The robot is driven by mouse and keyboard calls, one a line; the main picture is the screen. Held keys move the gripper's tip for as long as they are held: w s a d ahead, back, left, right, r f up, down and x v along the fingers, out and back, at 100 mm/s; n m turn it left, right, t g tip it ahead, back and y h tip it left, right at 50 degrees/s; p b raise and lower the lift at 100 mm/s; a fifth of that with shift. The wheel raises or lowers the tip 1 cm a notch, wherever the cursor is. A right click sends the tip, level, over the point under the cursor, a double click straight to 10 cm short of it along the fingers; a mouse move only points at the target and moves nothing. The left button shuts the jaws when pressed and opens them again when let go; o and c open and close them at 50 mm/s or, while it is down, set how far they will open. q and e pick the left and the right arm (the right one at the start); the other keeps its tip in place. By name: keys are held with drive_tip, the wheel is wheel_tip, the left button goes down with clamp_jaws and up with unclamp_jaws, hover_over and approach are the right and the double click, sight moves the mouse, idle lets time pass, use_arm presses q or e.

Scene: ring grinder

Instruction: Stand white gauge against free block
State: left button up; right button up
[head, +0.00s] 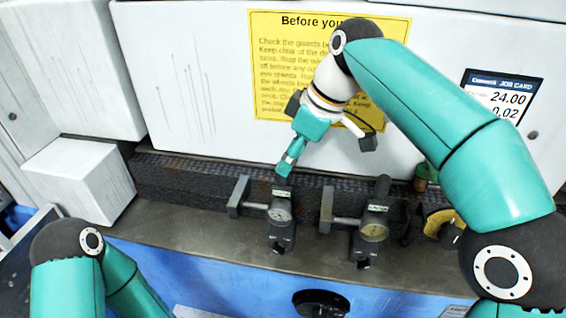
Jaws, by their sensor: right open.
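A dark gauge with a white dial (280,213) is on the grey ledge, below and a little left of my right gripper. A similar gauge with a yellowish dial (374,232) is to its right. Both have dark bars and small pale labels. My right gripper (303,146) is open and empty, hanging above the white gauge in front of the white panel, apart from it. I cannot tell which thing is the free block; a pale box-shaped block (82,182) is at the left. My left arm shows at the lower left, its gripper out of view.
A dark rough rail (190,182) runs behind the gauges. A yellow notice (285,70) and a job card (502,95) are on the panel. A yellow round item (440,221) is right of the gauges, partly hidden. The grey ledge (165,222) is clear left of the gauges.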

drive_tip(key=p+v, duration=0.2)
drive_tip(key=v, duration=0.5)
drive_tip(key=shift+r, duration=0.35)
drive_tip(key=shift+d, duration=0.1)
